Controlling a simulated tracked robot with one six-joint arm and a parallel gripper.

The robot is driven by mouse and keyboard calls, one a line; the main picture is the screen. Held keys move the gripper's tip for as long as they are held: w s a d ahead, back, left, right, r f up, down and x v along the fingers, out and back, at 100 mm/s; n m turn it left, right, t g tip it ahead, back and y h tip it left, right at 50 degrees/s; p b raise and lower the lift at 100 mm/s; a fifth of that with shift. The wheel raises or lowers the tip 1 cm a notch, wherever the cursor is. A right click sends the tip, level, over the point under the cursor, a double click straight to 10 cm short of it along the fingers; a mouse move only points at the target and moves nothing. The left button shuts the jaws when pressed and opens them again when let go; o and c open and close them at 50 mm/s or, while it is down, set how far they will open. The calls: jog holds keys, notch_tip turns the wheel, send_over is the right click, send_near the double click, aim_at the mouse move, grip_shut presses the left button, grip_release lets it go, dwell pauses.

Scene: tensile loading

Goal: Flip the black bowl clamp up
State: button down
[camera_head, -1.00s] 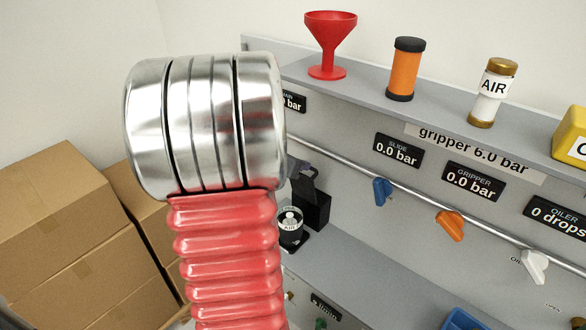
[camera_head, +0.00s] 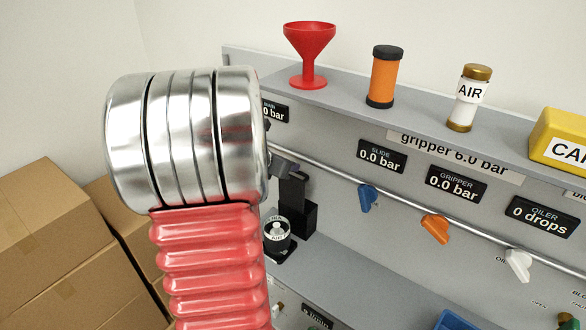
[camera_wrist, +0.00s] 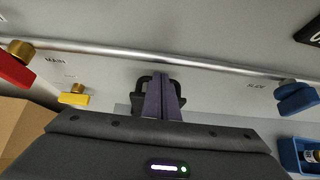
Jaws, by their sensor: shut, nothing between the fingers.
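The black bowl clamp (camera_head: 297,205) is a dark upright block with an arm-like top, standing at the back panel just right of my arm in the head view. A small black-based cup with a white label (camera_head: 278,235) stands in front of it. In the wrist view, a black looped part, probably the clamp (camera_wrist: 143,82), shows behind my gripper's fingers. My gripper (camera_wrist: 165,78) is shut and empty, its dark purple fingers together in front of that part. Whether they touch it, I cannot tell. My arm hides most of the gripper in the head view.
A long metal rail (camera_head: 335,172) runs along the grey panel, with a blue valve handle (camera_head: 367,197) and an orange one (camera_head: 435,228) below it. A red funnel (camera_head: 309,52) stands on the shelf above. Cardboard boxes (camera_head: 50,235) are stacked at left.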

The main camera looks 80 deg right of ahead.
jog(key=d+r+v, duration=0.1)
jog(key=v, duration=0.7)
jog(key=shift+s, duration=0.3)
jog(key=shift+r, duration=0.15)
jog(key=shift+w, duration=0.1)
jog(key=w+a+r+m+t+y, duration=0.1)
jog(key=w+a+m+t, duration=0.3)
jog(key=w+a, duration=0.8)
jog(key=w+a+m+t+y, duration=0.1)
jog(key=w+a+m+t, duration=0.2)
jog(key=w+a, duration=0.85)
jog(key=s+a+m+t+y, duration=0.1)
jog(key=a+m+t+y, duration=0.2)
jog(key=a, duration=2.8)
jog(key=m+y, duration=0.2)
jog(key=y, duration=0.2)
jog(key=shift+s+f+t, duration=0.25)
jog(key=shift+t, duration=0.15)
